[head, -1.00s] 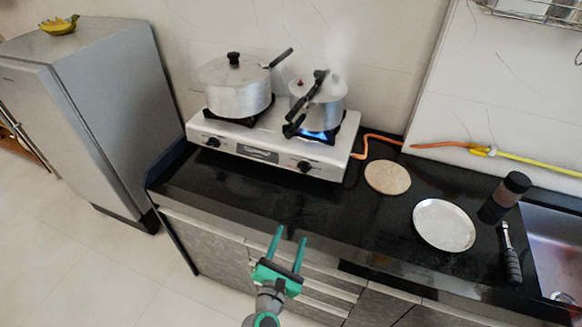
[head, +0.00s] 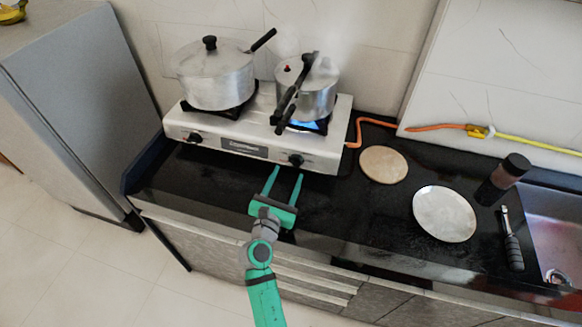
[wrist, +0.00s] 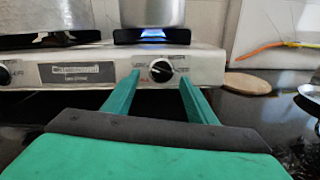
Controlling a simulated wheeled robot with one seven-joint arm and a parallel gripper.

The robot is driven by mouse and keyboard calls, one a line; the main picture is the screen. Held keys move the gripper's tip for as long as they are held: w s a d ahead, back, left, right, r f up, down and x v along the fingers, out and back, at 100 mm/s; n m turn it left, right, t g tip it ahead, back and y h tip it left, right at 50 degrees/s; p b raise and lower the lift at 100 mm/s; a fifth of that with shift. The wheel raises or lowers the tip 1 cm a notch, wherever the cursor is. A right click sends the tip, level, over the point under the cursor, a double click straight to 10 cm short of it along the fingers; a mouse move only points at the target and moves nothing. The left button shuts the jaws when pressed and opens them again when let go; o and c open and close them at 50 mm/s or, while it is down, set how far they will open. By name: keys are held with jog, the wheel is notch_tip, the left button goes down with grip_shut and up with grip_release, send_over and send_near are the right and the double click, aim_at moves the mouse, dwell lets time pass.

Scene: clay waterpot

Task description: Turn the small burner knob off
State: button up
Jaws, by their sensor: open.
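The stove (head: 262,140) is a white two-burner unit on the black counter. Its right knob (head: 296,160) is black and round, below the right burner, where a blue flame (head: 312,126) burns under the smaller pot. The left knob (head: 194,138) sits below the left burner, which shows no flame. My gripper (head: 284,172) is open and empty, with its fingers pointing at the stove front just below the right knob. In the wrist view the right knob (wrist: 161,71) shows between the two green fingers, ahead of the fingertips, with a white mark on its face.
A pressure cooker (head: 308,92) steams on the right burner; a larger pot (head: 214,80) stands on the left one. An orange hose (head: 362,124) leaves the stove's right side. A round board (head: 384,165), a plate (head: 444,214) and a dark jar (head: 502,180) stand to the right.

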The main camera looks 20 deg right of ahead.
aim_at(293, 166)
jog(key=x, duration=0.4)
jog(key=shift+d+f, duration=0.2)
jog(key=shift+d, duration=0.05)
jog(key=shift+w+d+r, duration=0.1)
jog(key=shift+w+d, duration=0.15)
jog(key=shift+w, duration=0.2)
jog(key=c, duration=1)
